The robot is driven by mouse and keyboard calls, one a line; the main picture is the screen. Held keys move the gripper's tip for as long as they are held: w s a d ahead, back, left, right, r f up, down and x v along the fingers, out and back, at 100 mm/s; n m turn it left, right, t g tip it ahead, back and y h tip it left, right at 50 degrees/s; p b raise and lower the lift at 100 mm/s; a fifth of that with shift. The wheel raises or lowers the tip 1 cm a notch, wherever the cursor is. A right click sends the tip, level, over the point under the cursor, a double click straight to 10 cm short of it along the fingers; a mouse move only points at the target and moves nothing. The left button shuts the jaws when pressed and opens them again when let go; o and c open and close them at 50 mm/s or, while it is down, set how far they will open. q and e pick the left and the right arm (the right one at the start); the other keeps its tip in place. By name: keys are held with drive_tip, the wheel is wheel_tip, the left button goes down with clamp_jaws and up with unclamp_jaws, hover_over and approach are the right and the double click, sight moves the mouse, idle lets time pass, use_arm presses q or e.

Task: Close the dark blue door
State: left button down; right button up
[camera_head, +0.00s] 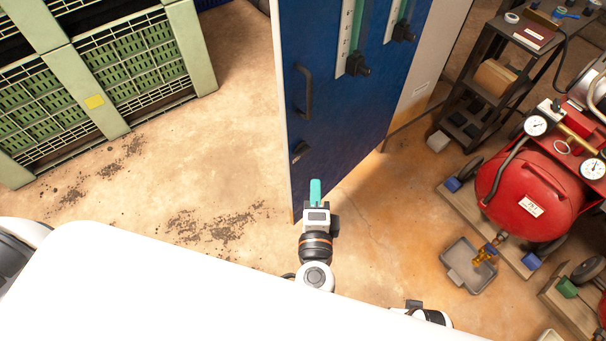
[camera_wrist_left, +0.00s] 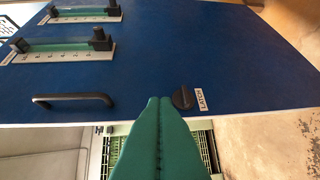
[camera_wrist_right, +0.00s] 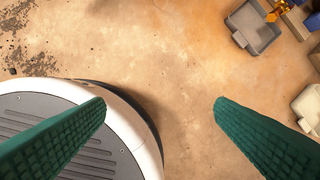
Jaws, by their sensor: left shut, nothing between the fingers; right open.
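The dark blue door (camera_head: 335,125) stands upright in the middle of the head view, with its pale side edge toward me on the left. It carries a black bar handle (camera_head: 304,92), a dark latch (camera_head: 300,151) and gauge strips. In the left wrist view the door (camera_wrist_left: 150,65) fills the upper part, with the handle (camera_wrist_left: 72,100) and the round latch knob labelled LATCH (camera_wrist_left: 183,97). My left gripper (camera_head: 316,188) is shut and empty at the door's lower part; its fingertips (camera_wrist_left: 158,100) overlap the door's edge near the latch. Contact cannot be told. My right gripper (camera_wrist_right: 159,105) is open and empty above the floor.
Green slatted crates (camera_head: 135,65) stand at the left. A red compressor tank (camera_head: 530,195) and a dark cart (camera_head: 480,85) are at the right. A grey tray (camera_head: 468,265) lies on the floor before the tank. The floor left of the door is clear apart from dark debris.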

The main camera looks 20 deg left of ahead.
use_arm(q)
wheel_tip(320, 180, up, 3)
drive_tip(key=t+y, duration=0.1)
approach(299, 123)
drive_tip(key=w+d, duration=0.2)
drive_tip(key=w, duration=0.1)
drive_tip(key=w+a+p, duration=0.1)
drive_tip(key=w+a, duration=0.1)
drive_tip(key=shift+w+a+r, duration=0.1)
drive_tip(key=shift+a, duration=0.3)
drive_tip(key=shift+w+a, duration=0.2)
drive_tip(key=shift+a, duration=0.25)
use_arm(e)
drive_tip(key=shift+s+d+f, duration=0.1)
drive_tip(key=shift+s+f, duration=0.25)
drive_tip(key=shift+f, duration=0.3)
drive_tip(key=shift+s+d+f, duration=0.1)
drive_tip(key=shift+s+f, duration=0.25)
drive_tip(key=shift+f, duration=0.3)
use_arm(q)
drive_tip(key=shift+a, duration=0.1)
